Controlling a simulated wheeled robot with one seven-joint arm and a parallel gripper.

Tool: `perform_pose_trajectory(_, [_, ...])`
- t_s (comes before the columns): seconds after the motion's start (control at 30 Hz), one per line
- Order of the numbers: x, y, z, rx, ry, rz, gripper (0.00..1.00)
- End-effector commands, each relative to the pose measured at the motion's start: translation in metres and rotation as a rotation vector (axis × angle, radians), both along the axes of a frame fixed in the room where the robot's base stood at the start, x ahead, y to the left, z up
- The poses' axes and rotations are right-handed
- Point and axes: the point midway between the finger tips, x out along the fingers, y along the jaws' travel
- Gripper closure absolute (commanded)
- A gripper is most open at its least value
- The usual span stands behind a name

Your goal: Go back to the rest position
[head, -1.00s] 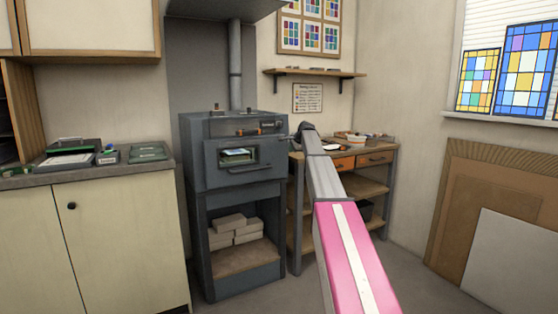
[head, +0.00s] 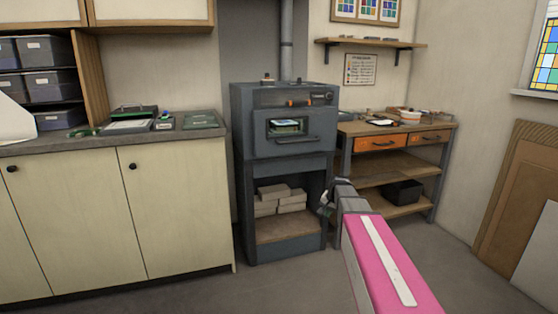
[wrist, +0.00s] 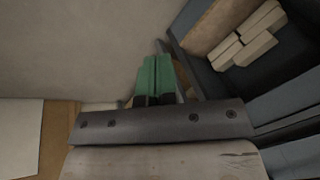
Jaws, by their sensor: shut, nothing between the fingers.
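My gripper (wrist: 153,72) shows in the wrist view as two green fingers side by side, pressed together with nothing between them. In the head view, the dark end of my arm with the gripper (head: 326,201) is small and partly hidden by the arm. It appears in front of the right edge of the grey kiln (head: 290,165), below bench-top height. I see no contact with the kiln, though the gap is hard to judge.
A workbench (head: 398,143) with orange drawers stands right of the kiln. Pale bricks (head: 279,200) lie in the kiln's lower shelf, also in the wrist view (wrist: 243,38). A counter (head: 180,134) is at left. Boards (head: 520,200) lean at right. Floor in front is clear.

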Motion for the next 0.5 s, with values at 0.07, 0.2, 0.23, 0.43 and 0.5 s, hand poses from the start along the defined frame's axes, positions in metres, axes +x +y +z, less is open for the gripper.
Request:
perform_pose_trajectory(0.07, [-0.048, 0.008, -0.022, -0.035, 0.038, 0.069, 1.0])
perform_pose_trajectory(0.2, [-0.115, 0.018, -0.053, -0.094, 0.103, 0.196, 1.0])
perform_pose_trajectory(0.23, [-0.13, 0.02, -0.059, -0.107, 0.117, 0.224, 1.0])
perform_pose_trajectory(0.43, [-0.216, 0.028, -0.089, -0.171, 0.203, 0.398, 1.0])
perform_pose_trajectory(0.5, [-0.236, 0.029, -0.095, -0.186, 0.223, 0.441, 1.0])
